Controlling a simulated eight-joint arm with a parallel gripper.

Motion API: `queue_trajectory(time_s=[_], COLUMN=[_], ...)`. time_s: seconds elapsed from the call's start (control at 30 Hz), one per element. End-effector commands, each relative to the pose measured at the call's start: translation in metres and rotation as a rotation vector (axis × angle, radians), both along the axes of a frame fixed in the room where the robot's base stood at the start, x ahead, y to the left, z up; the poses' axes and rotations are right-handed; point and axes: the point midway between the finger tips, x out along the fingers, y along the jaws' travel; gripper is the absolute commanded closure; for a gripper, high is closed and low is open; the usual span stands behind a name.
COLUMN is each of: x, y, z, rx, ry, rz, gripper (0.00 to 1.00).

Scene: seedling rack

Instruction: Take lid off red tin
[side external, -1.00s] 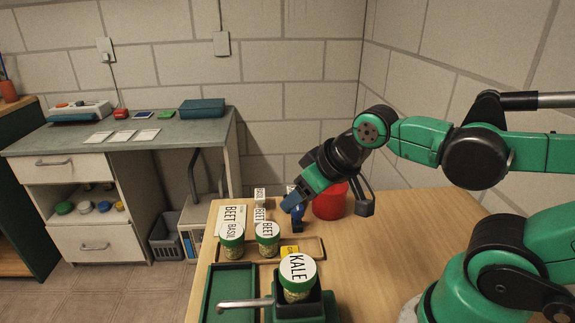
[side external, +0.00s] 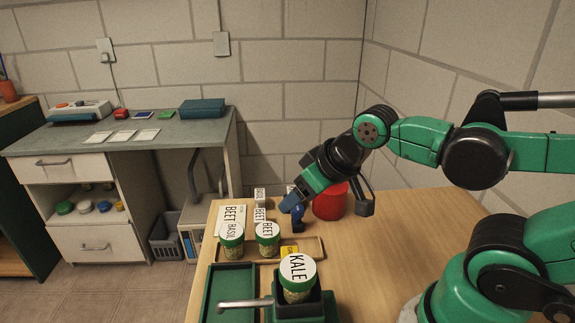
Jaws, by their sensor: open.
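The red tin (side external: 331,204) stands on the wooden table, partly behind my gripper and wrist. Its top is mostly hidden, so I cannot make out the lid. My gripper (side external: 294,211) is open, with blue fingers angled down to the left of the tin. It is near small white labelled items at the back of the table. I cannot tell whether the fingers touch anything.
Jars with green lids, one labelled basil (side external: 231,240) and one labelled beet (side external: 267,238), stand on a wooden tray (side external: 315,246). A kale jar (side external: 297,278) sits in a dark holder beside a green tray (side external: 233,280). The table's right side is clear.

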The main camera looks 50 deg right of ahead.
Motion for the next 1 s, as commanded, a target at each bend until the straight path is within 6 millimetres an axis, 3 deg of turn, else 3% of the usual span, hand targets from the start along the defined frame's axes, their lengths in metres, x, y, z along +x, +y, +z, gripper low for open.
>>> queue_trajectory(time_s=[0.23, 0.37, 0.57, 0.8, 1.0], x=[0.001, 0.01, 0.032, 0.045, 0.045], y=[-0.003, -0.018, -0.071, -0.138, -0.163], z=[0.001, 0.008, 0.018, 0.011, 0.003], rx=[-0.005, -0.031, -0.071, -0.035, -0.003], ry=[0.011, 0.079, 0.298, 0.533, 0.614], rz=[-0.003, -0.016, -0.035, -0.019, -0.002], gripper=[0.36, 0.36, 0.36, 0.36, 0.36])
